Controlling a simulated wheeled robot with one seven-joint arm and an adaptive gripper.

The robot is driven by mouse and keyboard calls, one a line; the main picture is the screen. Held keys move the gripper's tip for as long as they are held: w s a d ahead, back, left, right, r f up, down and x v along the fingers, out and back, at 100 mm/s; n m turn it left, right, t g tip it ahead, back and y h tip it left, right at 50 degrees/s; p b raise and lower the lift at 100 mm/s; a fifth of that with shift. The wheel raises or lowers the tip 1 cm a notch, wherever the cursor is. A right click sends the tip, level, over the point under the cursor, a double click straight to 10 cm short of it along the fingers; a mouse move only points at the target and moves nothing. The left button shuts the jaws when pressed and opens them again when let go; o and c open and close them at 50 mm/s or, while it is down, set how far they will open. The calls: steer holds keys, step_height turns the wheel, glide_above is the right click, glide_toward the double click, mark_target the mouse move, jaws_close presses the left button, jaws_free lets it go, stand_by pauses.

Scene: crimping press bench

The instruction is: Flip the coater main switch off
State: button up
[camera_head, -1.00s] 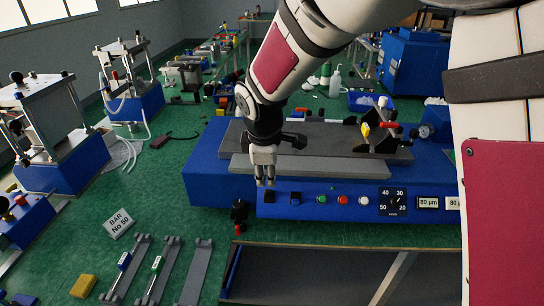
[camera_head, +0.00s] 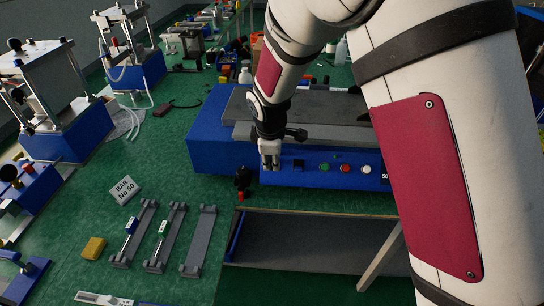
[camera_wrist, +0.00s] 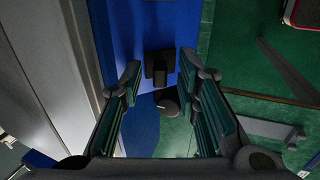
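The coater (camera_head: 215,140) is the long blue machine with a grey bed at the back of the bench. On its front panel a black switch (camera_head: 298,166) shows just right of my gripper (camera_head: 270,164). My gripper points down at the panel's left end and hides that part in the head view. In the wrist view, a black switch block (camera_wrist: 159,67) on the blue panel lies in the gap between my fingertips (camera_wrist: 160,68). The fingers are apart with nothing held. I cannot tell whether they touch the switch, or its position.
Green (camera_head: 324,167), red (camera_head: 345,168) and white (camera_head: 366,169) buttons sit right of my gripper. A black and red fitting (camera_head: 242,180) stands at the coater's front left. An open dark tray (camera_head: 300,238) lies in front. Grey bars (camera_head: 135,235) and a yellow block (camera_head: 94,248) lie front left.

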jaws_close()
steer(key=shift+s+p, duration=0.2)
steer(key=shift+p, duration=0.2)
steer(key=s+t+p, duration=0.1)
steer(key=t+p, duration=0.1)
steer(key=p, duration=0.1)
steer(key=shift+f, duration=0.1)
steer(key=shift+s+a+f+t+p, duration=0.15)
steer(key=shift+f+t+p, duration=0.25)
steer(key=shift+t+p, duration=0.75)
steer(key=shift+s+d+f+t+p, duration=0.1)
steer(key=shift+s+f+t+p, duration=0.45)
steer(key=shift+t, duration=1.05)
steer(key=shift+w+a+f+t+p, duration=0.1)
steer(key=shift+f+t+p, duration=0.2)
steer(key=shift+t+p, duration=0.9)
steer(key=shift+t, duration=0.35)
steer(key=shift+o, duration=1.1)
jaws_free()
steer(key=shift+f, duration=0.1)
